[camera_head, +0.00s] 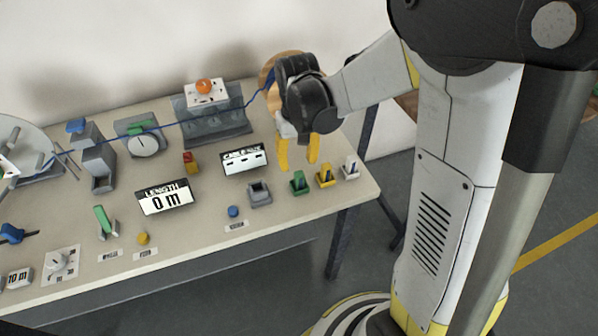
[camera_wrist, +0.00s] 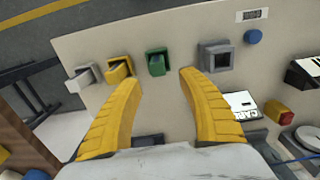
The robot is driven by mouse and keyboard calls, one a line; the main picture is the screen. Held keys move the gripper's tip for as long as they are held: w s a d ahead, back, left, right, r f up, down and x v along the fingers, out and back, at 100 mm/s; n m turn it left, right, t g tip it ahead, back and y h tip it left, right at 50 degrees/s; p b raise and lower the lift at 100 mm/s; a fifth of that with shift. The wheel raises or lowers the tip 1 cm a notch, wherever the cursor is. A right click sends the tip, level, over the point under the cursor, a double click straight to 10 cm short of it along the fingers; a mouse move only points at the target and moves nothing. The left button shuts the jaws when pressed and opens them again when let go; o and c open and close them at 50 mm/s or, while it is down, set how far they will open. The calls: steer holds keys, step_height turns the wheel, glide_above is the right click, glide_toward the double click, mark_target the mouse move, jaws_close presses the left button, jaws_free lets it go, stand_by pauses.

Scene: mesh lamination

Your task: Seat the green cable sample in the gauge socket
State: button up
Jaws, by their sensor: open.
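The green cable sample (camera_head: 299,186) stands in a small holder near the right front of the bench; it also shows in the wrist view (camera_wrist: 156,62). My gripper (camera_head: 298,166) is open and empty, fingers pointing down, above and slightly behind the green sample. In the wrist view the sample appears just beyond the gap between my fingertips (camera_wrist: 158,78), apart from both. A grey square block with a recess (camera_head: 259,194), seemingly the gauge socket, stands left of the sample. Its recess looks empty in the wrist view (camera_wrist: 215,57).
A yellow sample (camera_head: 325,175) and a white sample (camera_head: 350,168) stand close to the right of the green one. A blue button (camera_head: 233,211) is left of the grey block. The cable-size display (camera_head: 244,158) shows dashes. A blue cable (camera_head: 218,119) crosses the back.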

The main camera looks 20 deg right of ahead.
mark_target(299, 174)
steer(key=f+b, duration=0.1)
steer(key=f, duration=0.2)
steer(key=f+b, duration=0.2)
steer(key=f, duration=0.2)
steer(key=shift+s+d+f, duration=0.15)
steer(key=shift+s+f, duration=0.05)
steer(key=shift+r, duration=0.1)
steer(key=shift+c, duration=0.2)
jaws_close()
